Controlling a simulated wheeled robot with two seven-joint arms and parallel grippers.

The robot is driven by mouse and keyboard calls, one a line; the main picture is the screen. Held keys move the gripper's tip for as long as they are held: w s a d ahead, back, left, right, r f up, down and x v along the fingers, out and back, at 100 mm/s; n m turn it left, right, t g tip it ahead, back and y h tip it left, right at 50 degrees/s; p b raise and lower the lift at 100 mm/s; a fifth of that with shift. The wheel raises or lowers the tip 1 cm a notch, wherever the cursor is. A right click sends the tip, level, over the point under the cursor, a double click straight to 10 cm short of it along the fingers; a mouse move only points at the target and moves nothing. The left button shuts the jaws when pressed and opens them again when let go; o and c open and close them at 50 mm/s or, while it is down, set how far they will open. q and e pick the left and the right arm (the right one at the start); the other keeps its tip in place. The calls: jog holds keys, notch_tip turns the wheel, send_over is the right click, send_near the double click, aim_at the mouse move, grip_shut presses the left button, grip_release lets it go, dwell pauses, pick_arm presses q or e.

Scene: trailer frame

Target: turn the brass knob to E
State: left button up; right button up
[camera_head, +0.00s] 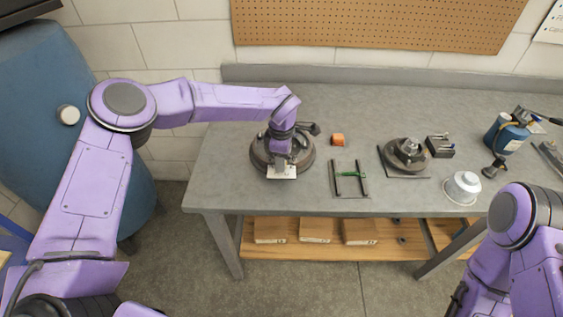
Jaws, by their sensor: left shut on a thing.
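My left gripper (282,158) reaches down over a round dark base (256,160) on the left part of the grey bench. It is shut on what seems to be the brass knob. The knob itself is hidden behind my gripper and wrist. A white plate (286,175) shows at the front of the round base, and any letters on it are too small to read.
Boxes (315,231) sit on the lower shelf. The bench's left end is clear.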

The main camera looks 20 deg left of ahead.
pick_arm(q)
jog(key=n+b, duration=0.1)
jog(key=n, duration=0.2)
jog(key=shift+f+n, duration=0.15)
jog(key=shift+n, duration=0.15)
jog(key=n+b, duration=0.2)
jog(key=n, duration=0.1)
jog(key=shift+n, duration=0.3)
jog(key=n+b, duration=0.2)
jog(key=n, duration=0.1)
jog(key=shift+n, duration=0.4)
jog(key=n+b, duration=0.2)
jog(key=n, duration=0.1)
jog(key=shift+n, duration=0.3)
jog(key=n+b, duration=0.2)
jog(key=n, duration=0.1)
jog(key=shift+n, duration=0.3)
jog(key=n+b, duration=0.3)
jog(key=shift+f+n, duration=0.1)
jog(key=shift+n, duration=0.2)
jog(key=n+b, duration=0.3)
jog(key=shift+n+b, duration=1.25)
jog(key=shift+n, duration=0.55)
jog(key=shift+r, duration=0.2)
